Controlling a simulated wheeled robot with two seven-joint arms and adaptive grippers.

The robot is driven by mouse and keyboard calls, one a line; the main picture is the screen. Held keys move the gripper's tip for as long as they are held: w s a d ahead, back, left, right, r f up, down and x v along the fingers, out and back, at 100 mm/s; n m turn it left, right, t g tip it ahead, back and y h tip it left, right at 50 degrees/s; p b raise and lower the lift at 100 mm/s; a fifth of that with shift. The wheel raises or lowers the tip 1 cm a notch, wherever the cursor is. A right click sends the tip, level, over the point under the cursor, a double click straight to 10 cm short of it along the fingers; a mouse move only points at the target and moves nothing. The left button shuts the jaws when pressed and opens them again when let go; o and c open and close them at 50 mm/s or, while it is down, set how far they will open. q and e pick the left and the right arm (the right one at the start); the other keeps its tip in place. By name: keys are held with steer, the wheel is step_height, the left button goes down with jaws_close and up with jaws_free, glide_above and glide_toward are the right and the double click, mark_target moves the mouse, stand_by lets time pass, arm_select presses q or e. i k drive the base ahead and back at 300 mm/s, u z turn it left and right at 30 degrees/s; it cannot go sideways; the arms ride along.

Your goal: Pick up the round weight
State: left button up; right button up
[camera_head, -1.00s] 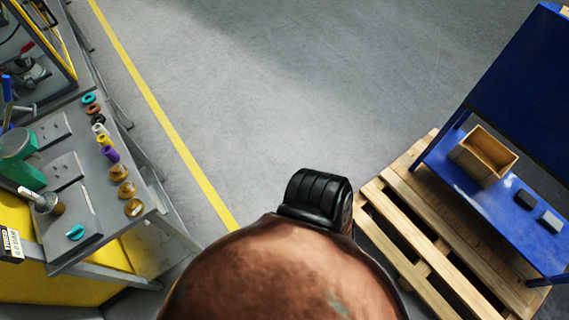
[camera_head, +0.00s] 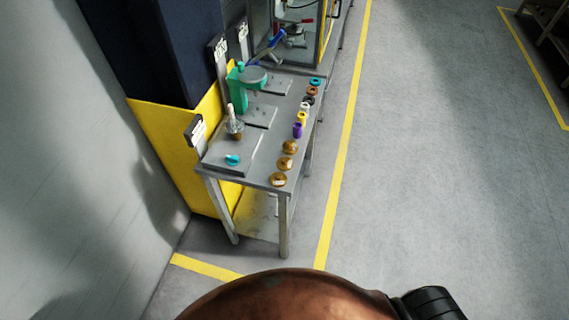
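Several gold-coloured round discs stand in a row near the right front edge of a grey workbench (camera_head: 212,160). They are a back disc (camera_head: 289,146), a middle disc (camera_head: 285,163) and a front disc (camera_head: 278,179). I cannot tell for sure which of them is the round weight. Neither of my grippers is in view, and nothing is touching the discs.
Behind the discs are a purple piece (camera_head: 298,130), a yellow one (camera_head: 302,118) and small rings. A green device (camera_head: 238,88), a white-handled tool (camera_head: 234,123) and a cyan piece (camera_head: 232,160) are on the bench. The floor (camera_head: 430,180) to the right is clear.

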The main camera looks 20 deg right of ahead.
mark_target(283, 164)
steer(key=u, duration=0.35)
steer(key=k, duration=0.4)
steer(key=u, duration=0.95)
steer(key=i, duration=1.1)
steer(key=z, duration=1.2)
steer(key=i, duration=0.7)
steer(key=z, duration=0.75)
